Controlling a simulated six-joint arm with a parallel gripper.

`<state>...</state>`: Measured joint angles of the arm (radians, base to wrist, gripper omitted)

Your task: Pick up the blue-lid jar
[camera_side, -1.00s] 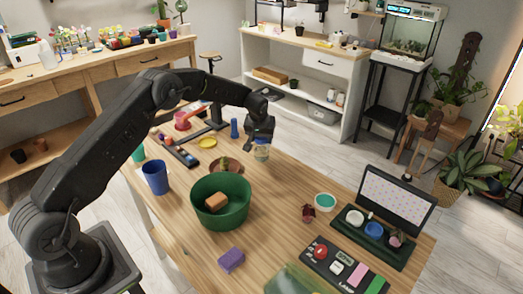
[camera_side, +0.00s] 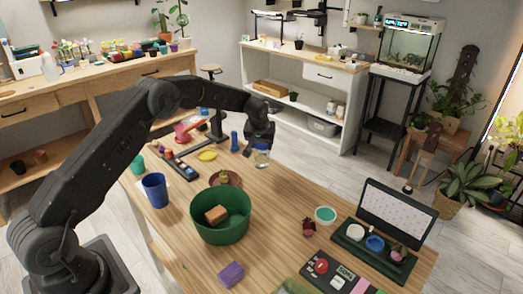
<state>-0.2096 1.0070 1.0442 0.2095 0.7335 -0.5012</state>
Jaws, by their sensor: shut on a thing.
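The blue-lid jar (camera_side: 262,157) is a small clear jar with a bluish top, upright at the far right part of the wooden table. My gripper (camera_side: 260,146) points down over it, its fingers shut around the top of the jar and partly hiding the lid. I cannot tell clearly whether the jar's base touches the table.
The table right of the jar is clear.

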